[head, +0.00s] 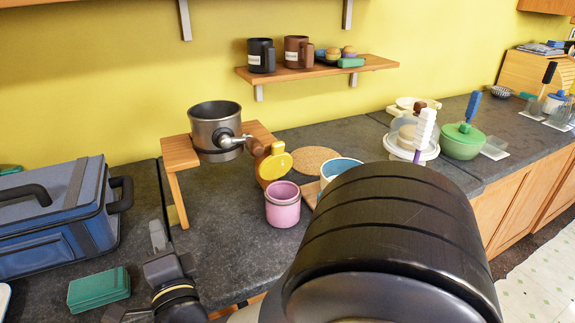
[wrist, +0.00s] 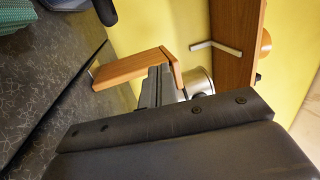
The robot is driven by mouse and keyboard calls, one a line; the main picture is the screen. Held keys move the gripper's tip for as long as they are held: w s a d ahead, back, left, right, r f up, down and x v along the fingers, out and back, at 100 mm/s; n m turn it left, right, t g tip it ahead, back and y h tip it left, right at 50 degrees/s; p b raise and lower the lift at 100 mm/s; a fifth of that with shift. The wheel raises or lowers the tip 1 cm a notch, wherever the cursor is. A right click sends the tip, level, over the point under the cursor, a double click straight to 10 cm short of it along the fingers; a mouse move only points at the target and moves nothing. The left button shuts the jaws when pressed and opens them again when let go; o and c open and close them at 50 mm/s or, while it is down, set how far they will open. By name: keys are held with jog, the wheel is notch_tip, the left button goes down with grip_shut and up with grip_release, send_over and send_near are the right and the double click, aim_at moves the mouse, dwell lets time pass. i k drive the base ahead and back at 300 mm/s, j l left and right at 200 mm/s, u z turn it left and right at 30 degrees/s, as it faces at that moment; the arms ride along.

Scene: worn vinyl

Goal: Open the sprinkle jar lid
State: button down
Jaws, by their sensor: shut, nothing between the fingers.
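A small pink jar (head: 283,205) stands on the dark counter in the head view. A round yellow disc (head: 277,163) with a brown part beside it is just above and behind the jar. I cannot tell whether the disc is a lid joined to the jar, nor which item is the sprinkle jar. My gripper (head: 158,236) is to the left of the pink jar, above the counter and apart from it. It is shut and empty. The gripper (wrist: 159,84) also shows in the wrist view, where I cannot make out the pink jar.
A metal pot (head: 214,128) sits on a wooden stand (head: 180,153) behind my gripper. A blue cooler box (head: 55,245) and green block (head: 99,288) are at left. My dark arm link hides the front right counter.

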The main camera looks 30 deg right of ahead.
aim_at(274, 167)
jog(key=k+l, duration=0.1)
jog(key=l, duration=1.3)
jog(key=k+u, duration=0.05)
